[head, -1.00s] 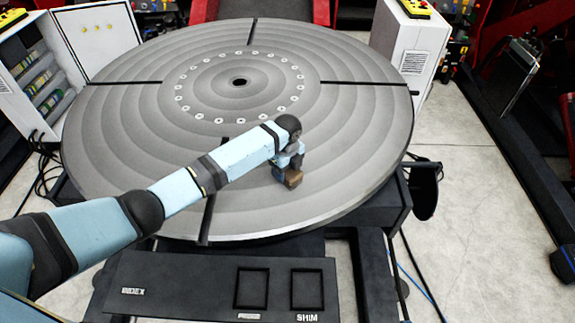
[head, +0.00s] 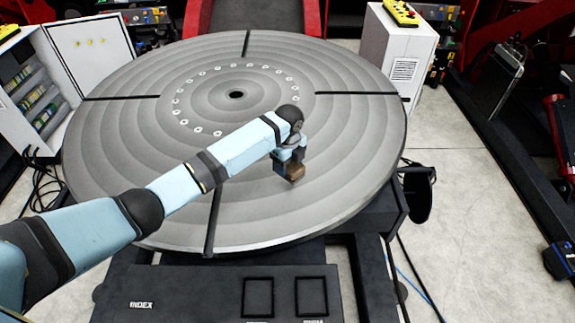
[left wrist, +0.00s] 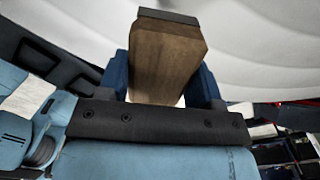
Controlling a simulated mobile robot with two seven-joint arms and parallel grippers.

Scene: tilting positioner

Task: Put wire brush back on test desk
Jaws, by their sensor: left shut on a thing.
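My left gripper (head: 289,165) is over the front right part of the round grey table, pointing down. It is shut on a brown wooden block with a dark end, which I take to be the wire brush (head: 296,175). In the left wrist view the brush (left wrist: 166,62) sits between the two blue fingers (left wrist: 165,88). No bristles can be made out. Whether the brush touches the table or hangs just above it is hard to tell. I cannot identify the test desk for sure. My right gripper is not in view.
The round slotted table (head: 120,185) fills the middle, its top otherwise clear. A black panel (head: 195,295) marked INDEX, with two square recesses, is in front. White cabinets stand at left (head: 92,52) and right (head: 400,60). Open floor (head: 470,200) lies right.

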